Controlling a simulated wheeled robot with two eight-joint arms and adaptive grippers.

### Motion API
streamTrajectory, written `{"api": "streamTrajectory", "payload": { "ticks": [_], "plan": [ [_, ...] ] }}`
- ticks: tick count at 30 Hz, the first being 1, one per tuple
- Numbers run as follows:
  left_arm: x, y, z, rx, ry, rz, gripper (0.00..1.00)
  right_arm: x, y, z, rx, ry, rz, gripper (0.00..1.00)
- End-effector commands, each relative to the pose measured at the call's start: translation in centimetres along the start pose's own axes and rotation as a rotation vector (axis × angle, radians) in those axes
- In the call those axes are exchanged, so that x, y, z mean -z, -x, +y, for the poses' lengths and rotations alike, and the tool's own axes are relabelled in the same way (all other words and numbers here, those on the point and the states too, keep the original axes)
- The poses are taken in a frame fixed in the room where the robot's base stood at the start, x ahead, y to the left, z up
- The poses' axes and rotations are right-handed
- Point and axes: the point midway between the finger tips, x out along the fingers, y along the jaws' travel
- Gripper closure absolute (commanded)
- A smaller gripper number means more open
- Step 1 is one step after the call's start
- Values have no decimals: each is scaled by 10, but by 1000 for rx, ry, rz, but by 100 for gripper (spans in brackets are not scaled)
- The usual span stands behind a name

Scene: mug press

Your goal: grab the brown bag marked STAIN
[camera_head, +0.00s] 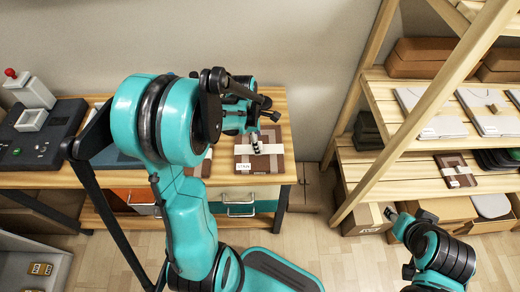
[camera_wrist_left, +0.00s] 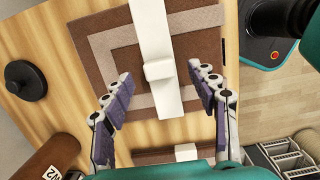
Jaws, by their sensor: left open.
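The brown bag marked STAIN (camera_head: 271,163) lies flat near the right end of the wooden table, with a pale square border and a white label at its lower left. In the left wrist view the brown bag (camera_wrist_left: 200,47) has a white band across its middle with a raised tab. My left gripper (camera_head: 254,143) is over the bag; its open fingers (camera_wrist_left: 161,72) stand on either side of the band, with nothing held. I cannot tell whether the fingertips touch the bag. My right gripper (camera_head: 391,213) is low by the shelf; its jaws are too small to read.
A similar brown labelled item (camera_head: 455,169) lies on the wooden shelf at right, below pale flat packages (camera_head: 431,111). Another brown piece (camera_head: 207,163) on the table is mostly behind my left arm. A dark device with a red knob (camera_head: 10,73) stands at far left.

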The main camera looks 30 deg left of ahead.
Motion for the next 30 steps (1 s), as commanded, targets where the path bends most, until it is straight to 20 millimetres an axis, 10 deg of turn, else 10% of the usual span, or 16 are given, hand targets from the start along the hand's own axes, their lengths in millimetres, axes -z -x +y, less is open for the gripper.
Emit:
{"api": "streamTrajectory", "payload": {
  "ticks": [11, 18, 30],
  "plan": [
    [0, -27, 0, 0, 0, 0, 41, -8, -11, 0, 0, 0, 0, 60],
    [0, -27, 0, 0, 0, 0, 97, -8, -11, 0, 0, 0, 0, 60],
    [-1, -20, 0, 0, -1, 0, 97, -6, -8, 0, 0, 0, 0, 60]
  ]
}}
